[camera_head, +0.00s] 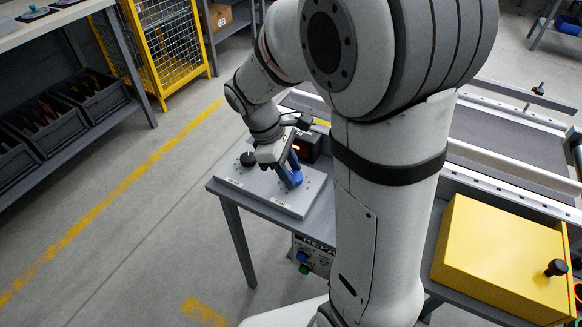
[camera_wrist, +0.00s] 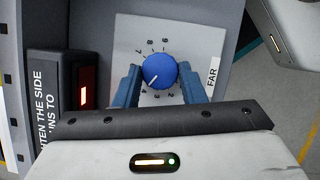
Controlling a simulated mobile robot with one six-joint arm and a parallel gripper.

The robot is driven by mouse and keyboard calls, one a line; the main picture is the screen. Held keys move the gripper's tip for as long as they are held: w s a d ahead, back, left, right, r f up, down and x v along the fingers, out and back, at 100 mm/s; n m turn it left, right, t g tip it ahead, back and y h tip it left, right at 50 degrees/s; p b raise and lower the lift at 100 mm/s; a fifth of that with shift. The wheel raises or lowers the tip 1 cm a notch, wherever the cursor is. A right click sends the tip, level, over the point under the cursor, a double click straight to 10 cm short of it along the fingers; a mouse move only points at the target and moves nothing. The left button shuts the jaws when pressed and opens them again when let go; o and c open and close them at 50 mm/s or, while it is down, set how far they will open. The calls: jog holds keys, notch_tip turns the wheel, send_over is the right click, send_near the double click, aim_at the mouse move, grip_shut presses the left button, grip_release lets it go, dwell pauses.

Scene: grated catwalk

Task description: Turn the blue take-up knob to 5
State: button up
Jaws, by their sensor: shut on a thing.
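The blue take-up knob (camera_wrist: 160,71) sits on a light grey dial plate (camera_wrist: 196,38) with numbers around it and a "FAR" label at the right in the wrist view. Its white pointer line points to the lower left; the number there is hard to read, partly behind a finger. My gripper (camera_wrist: 159,80) has one blue finger on each side of the knob and is shut on it. In the head view my gripper (camera_head: 290,172) reaches down to the panel (camera_head: 297,203) on the small table, and the knob can hardly be told from the blue fingers.
A dark box with a red display (camera_head: 307,147) stands just behind, also in the wrist view (camera_wrist: 84,95). A yellow box (camera_head: 500,258) and a conveyor (camera_head: 505,138) lie to the right. The floor at left is clear.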

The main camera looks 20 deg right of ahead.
jog(key=shift+d+r+m+g+p, duration=0.15)
jog(key=shift+m+g+p, duration=0.25)
jog(key=shift+m+p, duration=0.75)
jog(key=shift+w+m+g+y+p, duration=0.15)
jog(key=shift+m+g+y+p, duration=0.25)
jog(key=shift+m+y+p, duration=0.75)
jog(key=shift+m+h, duration=0.35)
jog(key=shift+m, duration=0.15)
jog(key=shift+b, duration=0.3)
jog(key=o, duration=1)
jog(key=shift+f, duration=0.2)
